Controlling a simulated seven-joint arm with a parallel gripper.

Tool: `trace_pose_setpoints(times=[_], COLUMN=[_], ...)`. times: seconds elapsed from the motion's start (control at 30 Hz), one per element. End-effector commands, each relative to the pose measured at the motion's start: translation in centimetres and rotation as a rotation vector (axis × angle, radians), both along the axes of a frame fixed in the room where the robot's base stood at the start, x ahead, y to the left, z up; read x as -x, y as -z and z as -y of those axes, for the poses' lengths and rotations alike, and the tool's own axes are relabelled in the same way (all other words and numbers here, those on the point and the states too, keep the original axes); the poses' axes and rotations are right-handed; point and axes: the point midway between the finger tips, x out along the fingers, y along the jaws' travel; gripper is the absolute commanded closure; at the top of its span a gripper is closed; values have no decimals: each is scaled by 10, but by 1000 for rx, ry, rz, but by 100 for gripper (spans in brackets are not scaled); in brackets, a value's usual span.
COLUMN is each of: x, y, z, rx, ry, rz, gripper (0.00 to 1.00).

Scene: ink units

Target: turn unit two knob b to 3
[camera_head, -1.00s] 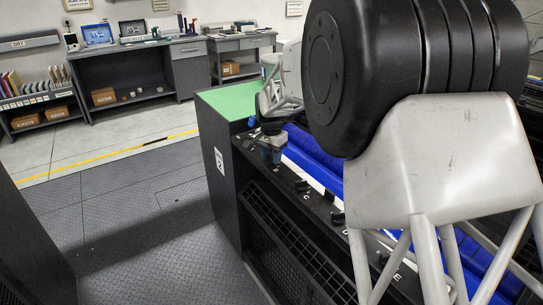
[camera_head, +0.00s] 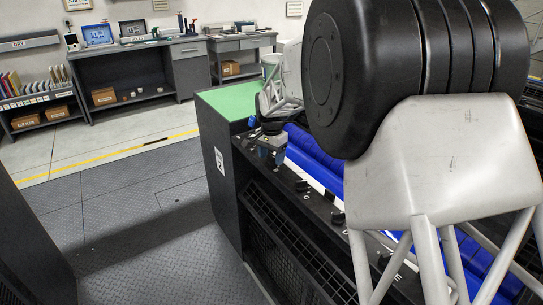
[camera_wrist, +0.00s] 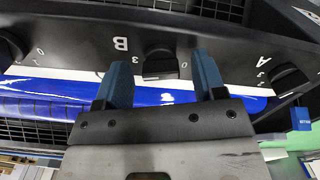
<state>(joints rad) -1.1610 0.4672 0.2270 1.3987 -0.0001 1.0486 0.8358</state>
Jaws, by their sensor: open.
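Knob B (camera_wrist: 160,62) is a black knob on the dark sloping panel of unit two, under a white letter B. In the head view my gripper (camera_head: 270,154) is low over the panel's far end and hides the knob there. A plate with a 2 (camera_head: 219,161) marks the unit's end.
Knob A (camera_wrist: 289,78) is right of my gripper in the wrist view, and another knob (camera_wrist: 10,48) is at the left edge. More knobs (camera_head: 302,186) line the panel in the head view. Blue rollers (camera_head: 312,158) run alongside. My arm covers the right side.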

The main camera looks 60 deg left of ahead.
Motion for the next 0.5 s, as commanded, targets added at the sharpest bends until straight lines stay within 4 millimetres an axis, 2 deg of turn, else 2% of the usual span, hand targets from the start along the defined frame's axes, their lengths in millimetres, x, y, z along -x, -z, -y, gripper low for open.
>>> trace_pose_setpoints(times=[0.27, 0.5], x=[0, 0], y=[-7, -32], z=[0, 0], rx=[-1, -2], ry=[0, 0], rz=[1, 0], gripper=[36, 36])
